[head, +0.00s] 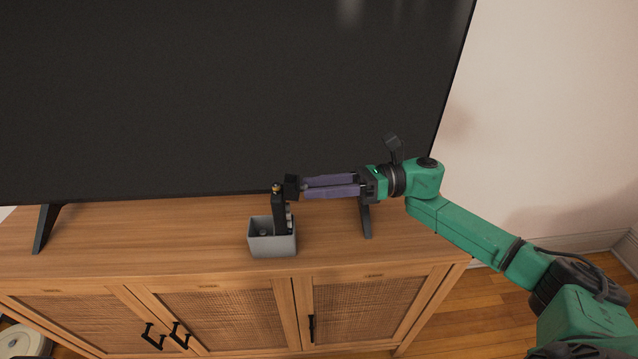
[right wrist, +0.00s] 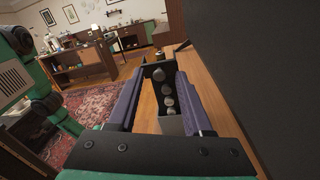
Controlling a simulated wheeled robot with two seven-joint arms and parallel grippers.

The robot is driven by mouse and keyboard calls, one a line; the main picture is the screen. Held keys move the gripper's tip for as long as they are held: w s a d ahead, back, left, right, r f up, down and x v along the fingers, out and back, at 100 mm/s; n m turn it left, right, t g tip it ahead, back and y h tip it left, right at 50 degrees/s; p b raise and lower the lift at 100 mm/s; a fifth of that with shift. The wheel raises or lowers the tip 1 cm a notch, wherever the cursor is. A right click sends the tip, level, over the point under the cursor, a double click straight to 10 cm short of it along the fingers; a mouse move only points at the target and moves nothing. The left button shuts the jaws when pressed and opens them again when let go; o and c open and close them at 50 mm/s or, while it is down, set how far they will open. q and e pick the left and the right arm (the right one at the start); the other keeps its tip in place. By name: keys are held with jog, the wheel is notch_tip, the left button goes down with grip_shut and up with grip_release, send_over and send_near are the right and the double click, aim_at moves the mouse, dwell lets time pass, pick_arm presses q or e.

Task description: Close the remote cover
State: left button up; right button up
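A black remote (head: 280,216) stands upright in a small grey box (head: 272,245) on the wooden cabinet. In the right wrist view the remote (right wrist: 158,71) shows beyond the fingers, with several round silvery bumps down its face. I cannot clearly make out the cover or how far it stands open. My right gripper (head: 293,187) reaches in from the right, level with the remote's upper end. Its purple fingers are apart with a clear gap between them, and the tips are close to the remote; contact cannot be told. My left gripper is in neither view.
A large dark TV (head: 230,95) stands just behind the box, with its feet (head: 45,228) on the cabinet top (head: 130,235). The cabinet top is clear left of the box. A patterned red rug (right wrist: 95,120) and furniture lie farther off.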

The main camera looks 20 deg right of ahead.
grip_shut()
